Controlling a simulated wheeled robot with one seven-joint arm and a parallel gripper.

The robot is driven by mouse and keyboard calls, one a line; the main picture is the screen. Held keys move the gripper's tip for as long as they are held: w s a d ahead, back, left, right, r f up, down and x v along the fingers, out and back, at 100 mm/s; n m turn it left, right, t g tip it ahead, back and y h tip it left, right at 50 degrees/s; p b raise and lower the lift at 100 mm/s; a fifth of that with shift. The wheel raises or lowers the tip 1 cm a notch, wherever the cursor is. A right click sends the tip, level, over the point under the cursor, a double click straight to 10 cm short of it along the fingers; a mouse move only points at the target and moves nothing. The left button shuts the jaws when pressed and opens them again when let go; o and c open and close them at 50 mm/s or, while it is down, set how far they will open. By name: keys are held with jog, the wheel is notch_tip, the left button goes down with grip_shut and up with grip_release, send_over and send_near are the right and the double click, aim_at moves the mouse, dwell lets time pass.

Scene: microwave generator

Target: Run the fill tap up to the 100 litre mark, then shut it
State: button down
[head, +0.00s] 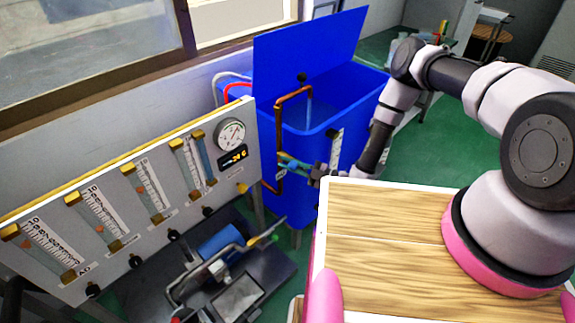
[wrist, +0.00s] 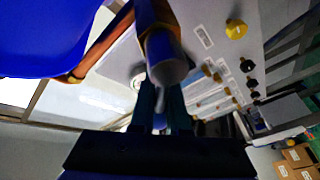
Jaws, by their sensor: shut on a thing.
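The blue tank (head: 300,205) stands at the back with its lid (head: 308,60) raised. A copper fill pipe (head: 279,120) rises along its left side and bends over the rim. A thin pale streak shows below the spout, inside the tank. A white level scale (head: 335,150) is on the front wall; its marks and the level are too small to read. My gripper (head: 316,172) reaches the tap on the pipe. In the wrist view, my gripper (wrist: 160,108) is shut on the tap handle (wrist: 161,100), just below the grey valve body (wrist: 166,62). The fingers partly hide the handle.
A yellow knob (wrist: 236,29) is close by. A wooden top (head: 385,235) lies in front, beneath my arm.

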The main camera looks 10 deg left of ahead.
jog(key=shift+d, duration=0.1)
jog(key=c, duration=0.9)
grip_release()
jog(key=v, duration=1)
jog(key=shift+s+d+f, duration=0.1)
jog(key=shift+s+d, duration=0.05)
jog(key=shift+d, duration=0.2)
